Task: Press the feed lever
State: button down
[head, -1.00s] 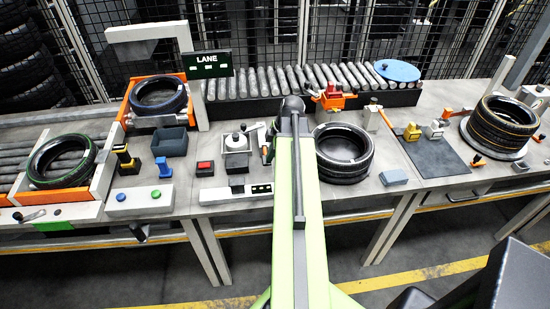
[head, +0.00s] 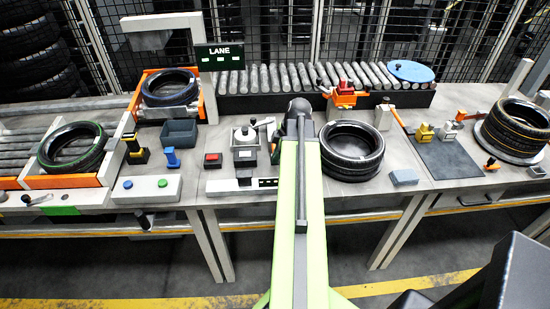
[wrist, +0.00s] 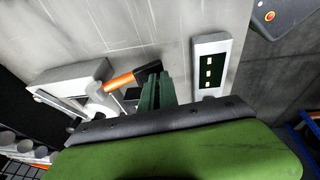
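A lever with an orange shaft (wrist: 122,79) and a black grip (wrist: 148,69) sticks out from a pale machine housing in the wrist view. I take it to be the feed lever. In the head view its dark end (head: 244,174) seems to show at the front of a grey box (head: 246,152) with a round knob. My gripper (wrist: 160,76) shows as two dark green fingers close together, apparently shut with nothing between them. The fingertips are beside the black grip; I cannot tell if they touch it. In the head view my arm mostly hides the gripper.
A panel with small lights (wrist: 210,62) lies close to the fingers. A red button (head: 212,158) and a dark bin (head: 179,134) stand left of the box. A roller conveyor (head: 285,79) runs behind.

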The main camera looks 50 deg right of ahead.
jog(key=shift+s+d+f, duration=0.15)
jog(key=shift+s, duration=0.05)
jog(key=shift+a+r+p, duration=0.2)
jog(key=shift+r+p, duration=0.4)
jog(key=shift+p, duration=0.15)
jog(key=s+a+r+p, duration=0.2)
jog(key=s+r+p, duration=0.4)
jog(key=r+p, duration=0.5)
jog(key=shift+w+a+r, duration=0.1)
jog(key=shift+a, duration=0.05)
